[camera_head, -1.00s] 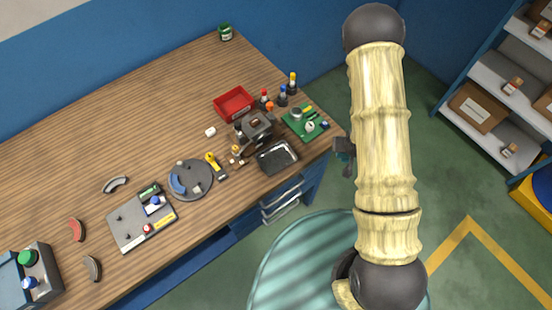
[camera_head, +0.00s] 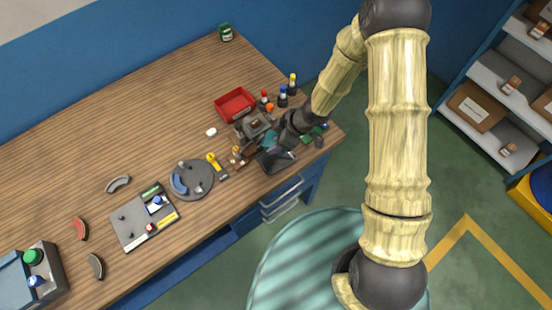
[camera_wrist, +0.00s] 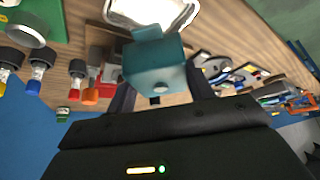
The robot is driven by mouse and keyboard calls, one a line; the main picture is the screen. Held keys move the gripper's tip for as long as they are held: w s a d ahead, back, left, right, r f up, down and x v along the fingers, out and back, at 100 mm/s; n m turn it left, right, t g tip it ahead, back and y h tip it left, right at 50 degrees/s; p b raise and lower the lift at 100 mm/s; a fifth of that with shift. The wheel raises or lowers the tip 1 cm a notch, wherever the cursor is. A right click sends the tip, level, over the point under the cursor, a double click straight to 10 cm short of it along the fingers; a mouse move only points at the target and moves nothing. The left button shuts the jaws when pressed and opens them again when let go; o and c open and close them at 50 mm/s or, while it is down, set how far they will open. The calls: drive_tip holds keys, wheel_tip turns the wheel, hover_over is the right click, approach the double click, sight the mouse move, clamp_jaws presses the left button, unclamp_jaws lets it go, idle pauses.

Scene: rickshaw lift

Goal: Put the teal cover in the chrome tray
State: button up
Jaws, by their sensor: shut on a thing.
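The teal cover (camera_wrist: 155,66) is a small box-like piece between the two dark fingers of my gripper (camera_wrist: 160,84) in the wrist view. My gripper is shut on it. The chrome tray (camera_wrist: 150,10) shows beyond the cover at the top of the wrist view, partly cut off. In the head view, the tray (camera_head: 264,167) lies at the table's front right edge, and my gripper (camera_head: 280,139) is over or just behind its back edge. A bit of teal shows there; my arm hides part of the tray. I cannot tell how high the cover is above the tray.
A dark machine (camera_head: 256,123) stands close to the left of my gripper. A red bin (camera_head: 235,104) and several coloured-cap bottles (camera_head: 283,97) are behind. A green board (camera_head: 318,129) lies to the right, partly hidden. A round grey plate (camera_head: 191,180) is to the left.

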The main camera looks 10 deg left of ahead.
hover_over(272, 160)
drive_tip(key=d, duration=0.1)
drive_tip(key=f, duration=0.5)
drive_tip(key=shift+w+d+f, duration=0.2)
drive_tip(key=shift+f, duration=0.2)
drive_tip(key=shift+f, duration=0.3)
wheel_tip(272, 160, down, 3)
drive_tip(key=shift+s+p, duration=0.1)
drive_tip(key=shift+p, duration=0.35)
drive_tip(key=shift+c, duration=0.9)
drive_tip(key=shift+s+d+f, duration=0.15)
drive_tip(key=shift+d+f, duration=0.05)
drive_tip(key=shift+f, duration=0.2)
drive_tip(key=c, duration=0.3)
drive_tip(key=o, duration=1.2)
drive_tip(key=shift+d, duration=0.1)
